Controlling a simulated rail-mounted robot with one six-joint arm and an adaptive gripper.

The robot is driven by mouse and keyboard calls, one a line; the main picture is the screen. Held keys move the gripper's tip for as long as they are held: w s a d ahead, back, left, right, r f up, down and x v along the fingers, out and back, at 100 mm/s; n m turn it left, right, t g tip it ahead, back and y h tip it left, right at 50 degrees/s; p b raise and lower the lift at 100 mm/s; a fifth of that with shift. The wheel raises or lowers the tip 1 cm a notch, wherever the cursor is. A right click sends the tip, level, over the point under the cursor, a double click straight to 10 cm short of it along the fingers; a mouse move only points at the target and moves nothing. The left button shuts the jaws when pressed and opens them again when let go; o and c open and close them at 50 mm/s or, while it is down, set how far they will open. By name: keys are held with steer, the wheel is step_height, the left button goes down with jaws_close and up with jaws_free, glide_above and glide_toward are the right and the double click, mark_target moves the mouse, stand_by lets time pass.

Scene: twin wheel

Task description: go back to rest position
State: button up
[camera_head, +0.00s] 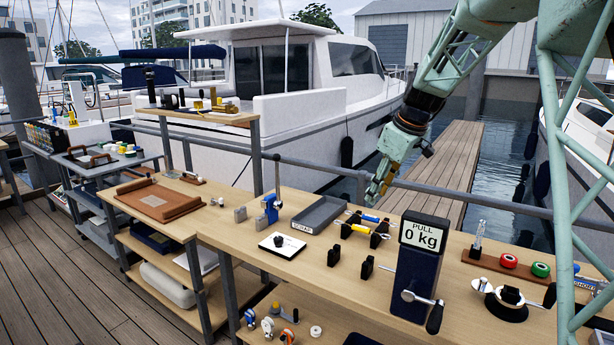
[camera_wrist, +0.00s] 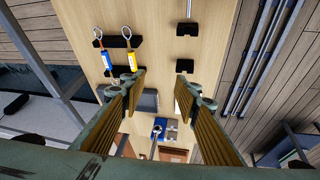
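My gripper (camera_head: 377,188) hangs from my green arm at the upper right, above the back part of the workbench (camera_head: 285,268). In the wrist view my gripper (camera_wrist: 163,82) points down at the bench with its two ribbed fingers apart and nothing between them.
The pull gauge (camera_head: 418,265) reading 0 kg stands upright at the bench front. A grey scrap tray (camera_head: 320,214), a blue vise (camera_head: 271,208) and a board with red and green rolls (camera_head: 509,262) are nearby. A metal railing (camera_head: 465,203) runs behind the bench. Space above the bench looks free.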

steer(key=s+a+r+m+h, duration=0.15)
steer(key=s+r, duration=0.35)
steer(key=s, duration=1)
steer(key=s+a+r+m+y, duration=0.1)
steer(key=s+r+m, duration=0.35)
steer(key=s, duration=1.15)
steer(key=s+d+f+m+h, duration=0.1)
steer(key=s+f, duration=0.1)
steer(key=s, duration=1.3)
steer(key=s+d+f+m, duration=0.1)
steer(key=s+f+m, duration=0.1)
steer(key=s, duration=1.3)
steer(key=shift+f+m+h, duration=0.25)
steer(key=shift+m+h, duration=0.05)
steer(key=shift+h, duration=0.05)
